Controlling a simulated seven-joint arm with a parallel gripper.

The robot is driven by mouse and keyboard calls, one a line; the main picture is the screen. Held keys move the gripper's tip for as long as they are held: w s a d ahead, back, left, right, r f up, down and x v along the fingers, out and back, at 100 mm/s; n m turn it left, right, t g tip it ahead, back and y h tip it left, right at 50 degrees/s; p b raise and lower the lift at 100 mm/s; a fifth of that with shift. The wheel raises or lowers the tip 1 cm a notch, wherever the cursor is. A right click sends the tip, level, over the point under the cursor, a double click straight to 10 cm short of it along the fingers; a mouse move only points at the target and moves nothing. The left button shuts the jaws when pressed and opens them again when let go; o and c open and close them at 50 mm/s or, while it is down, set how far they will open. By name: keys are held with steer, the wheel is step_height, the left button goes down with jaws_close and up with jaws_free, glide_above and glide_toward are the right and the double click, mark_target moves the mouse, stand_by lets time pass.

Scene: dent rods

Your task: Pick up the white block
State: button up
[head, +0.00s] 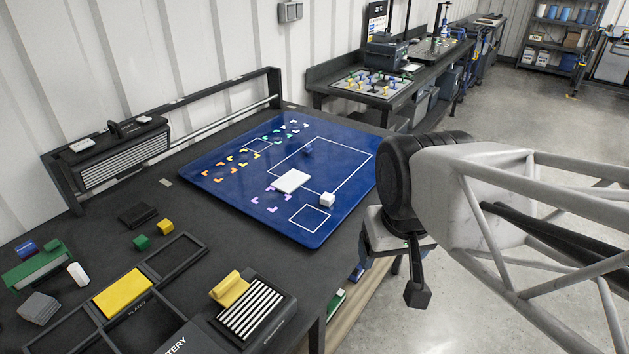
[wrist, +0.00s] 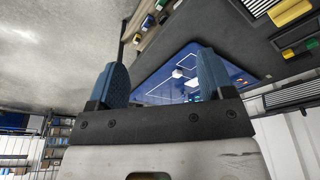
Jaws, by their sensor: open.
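A small white block (head: 327,199) sits on the blue board (head: 225,189), near its right side, at the corner of a white outlined square. A larger flat white piece (head: 291,181) lies just left of it on the board. My gripper (wrist: 162,70) is open and empty in the wrist view, its two blue fingers spread apart. The blue board (wrist: 160,88) shows beyond and between the fingers there, with small white patches I cannot tell apart. In the head view my arm's end is right of the board, beyond the table edge, apart from the white block.
Coloured corner marks lie on the board's left part. Another small white piece (head: 77,273), a green block (head: 142,242), a yellow block (head: 165,227) and dark trays (head: 175,260) stand on the near left table. A rail (head: 230,88) runs along the wall side.

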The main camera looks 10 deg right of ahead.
steer(key=shift+w, duration=0.1)
steer(key=shift+c, duration=0.4)
steer(key=w+a+f+m+g+y, duration=0.1)
steer(key=w+a+f+m+y, duration=0.15)
steer(key=w, duration=0.25)
steer(key=w+a+f+m+y, duration=0.1)
steer(key=w+m+y, duration=0.1)
steer(key=w+m, duration=0.25)
steer(key=m+t+y, duration=0.6)
steer(key=m+t, duration=0.1)
steer(key=m, duration=1.2)
glide_toward(327, 199)
steer(key=shift+w+a+f, duration=0.1)
steer(key=shift+w+a, duration=0.2)
steer(key=shift+w, duration=0.25)
steer(key=shift+w+a+f, duration=0.15)
steer(key=shift+w+a, duration=0.15)
steer(key=shift+w, duration=0.2)
steer(key=shift+a, duration=0.1)
steer(key=shift+x, duration=1.2)
